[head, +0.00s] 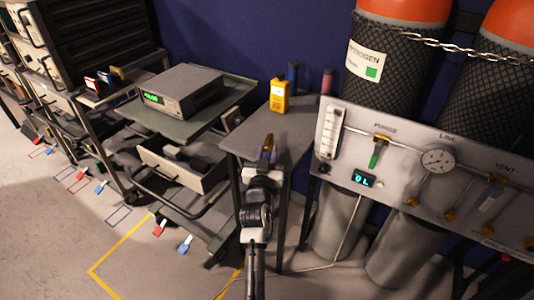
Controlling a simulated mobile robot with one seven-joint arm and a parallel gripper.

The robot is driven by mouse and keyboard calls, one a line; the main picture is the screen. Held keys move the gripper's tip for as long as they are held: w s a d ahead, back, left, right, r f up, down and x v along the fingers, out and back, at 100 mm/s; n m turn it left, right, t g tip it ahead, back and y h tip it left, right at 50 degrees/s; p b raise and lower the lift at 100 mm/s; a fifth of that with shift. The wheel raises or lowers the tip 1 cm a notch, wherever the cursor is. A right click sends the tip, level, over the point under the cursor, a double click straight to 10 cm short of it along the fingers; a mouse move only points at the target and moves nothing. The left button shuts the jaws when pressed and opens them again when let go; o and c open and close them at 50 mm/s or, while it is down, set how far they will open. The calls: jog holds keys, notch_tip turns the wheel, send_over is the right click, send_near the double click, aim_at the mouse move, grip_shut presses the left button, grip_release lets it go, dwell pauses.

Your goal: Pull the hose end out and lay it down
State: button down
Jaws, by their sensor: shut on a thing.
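My gripper (267,152) is over the front of the small grey side table, left of the gas panel, and is seen from behind. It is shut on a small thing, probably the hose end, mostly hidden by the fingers. A thin pale hose (349,232) hangs from below the small display on the gas panel (408,200). It runs down to the floor and left towards my arm, where I lose sight of it. I cannot tell whether it continues up to my gripper.
A yellow handheld meter (280,95) stands at the back of the side table (240,140). Two chained gas cylinders (396,75) stand behind the panel. A cart (215,112) with a green-lit instrument (182,90) is at left. Open floor (60,235) lies at lower left.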

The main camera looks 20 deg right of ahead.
dwell(0.3)
jog(key=c, duration=1.1)
grip_release()
jog(key=shift+f, duration=0.1)
